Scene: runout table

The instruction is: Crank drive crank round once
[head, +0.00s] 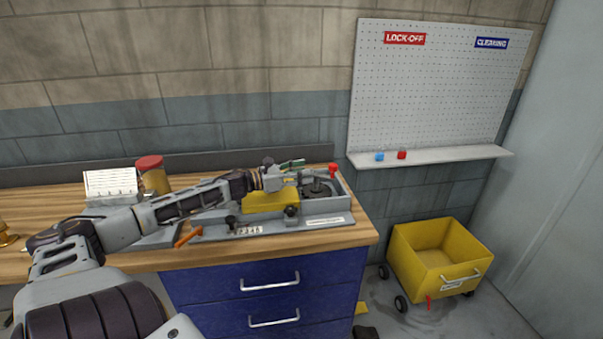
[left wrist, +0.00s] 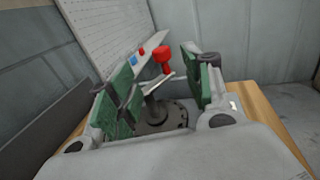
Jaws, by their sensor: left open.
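The drive crank has a red knob (head: 333,168) at the right end of the grey machine on the workbench. In the left wrist view its red knob (left wrist: 163,58) stands up at the end of a pale crank arm (left wrist: 156,84), above a dark round hub (left wrist: 165,118). My left gripper (head: 296,167) is over the machine, just left of the knob. In the left wrist view its green-padded fingers are spread open, with the knob showing between and beyond them. No contact with the crank is visible. My right gripper is not in view.
A yellow block (head: 270,201) on the machine lies under my left wrist. An orange handle (head: 188,237) is at the front left. A red-lidded jar (head: 152,174) and white card (head: 111,184) stand behind. A yellow wheeled cart (head: 440,255) is on the floor at right.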

